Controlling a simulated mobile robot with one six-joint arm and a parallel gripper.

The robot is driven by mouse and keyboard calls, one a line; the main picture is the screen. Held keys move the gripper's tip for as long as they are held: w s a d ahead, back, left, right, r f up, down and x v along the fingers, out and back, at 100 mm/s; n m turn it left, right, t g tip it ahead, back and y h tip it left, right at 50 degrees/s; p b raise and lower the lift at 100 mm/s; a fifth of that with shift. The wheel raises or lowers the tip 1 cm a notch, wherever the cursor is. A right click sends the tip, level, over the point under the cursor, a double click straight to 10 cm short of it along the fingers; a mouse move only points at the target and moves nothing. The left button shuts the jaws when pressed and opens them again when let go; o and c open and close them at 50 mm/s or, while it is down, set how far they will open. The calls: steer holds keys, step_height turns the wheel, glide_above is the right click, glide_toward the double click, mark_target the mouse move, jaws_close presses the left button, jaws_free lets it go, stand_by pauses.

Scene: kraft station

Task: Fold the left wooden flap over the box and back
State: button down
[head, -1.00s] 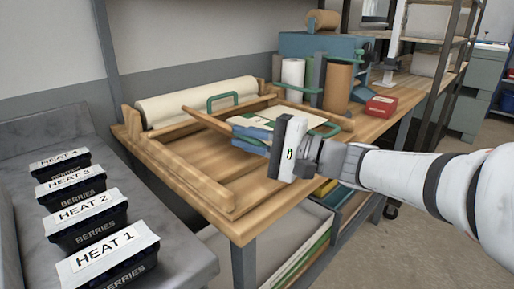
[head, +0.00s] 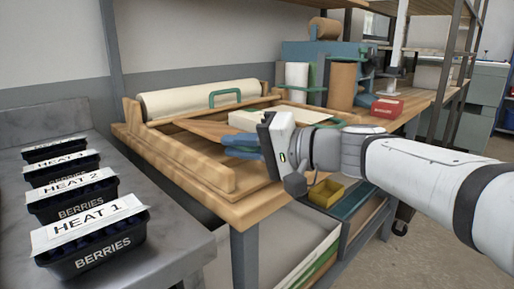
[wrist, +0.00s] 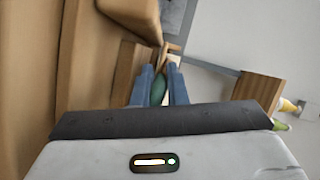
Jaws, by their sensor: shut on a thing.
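The left wooden flap (head: 205,129) shows as a brown board in the frame on the bench, left of the cream box (head: 246,119). It lies low and nearly flat, its right part hidden behind my gripper and the box. My gripper (head: 232,145) reaches in from the right, in front of the box, with its blue fingers pointing left at the flap. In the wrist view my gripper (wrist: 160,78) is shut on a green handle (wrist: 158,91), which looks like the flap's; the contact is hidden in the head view.
A paper roll (head: 200,98) lies behind the frame, with a green handle (head: 225,97) in front. A raised wooden rail (head: 185,162) borders the frame. A red box (head: 387,108) stands at the back right. Black berry trays (head: 90,235) line the grey counter on the left.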

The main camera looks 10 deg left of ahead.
steer(key=c, duration=1.5)
jaws_free()
steer(key=shift+w, duration=0.15)
steer(key=shift+o, duration=0.2)
steer(key=shift+d, duration=0.1)
steer(key=d, duration=0.2)
steer(key=d+p, duration=0.1)
steer(key=d, duration=0.1)
steer(key=s+d+r, duration=0.1)
steer(key=d, duration=0.1)
steer(key=shift+d+p, duration=0.15)
steer(key=shift+p, duration=0.2)
steer(key=shift+s+d, duration=0.2)
steer(key=shift+d, duration=0.45)
steer(key=shift+c, duration=0.2)
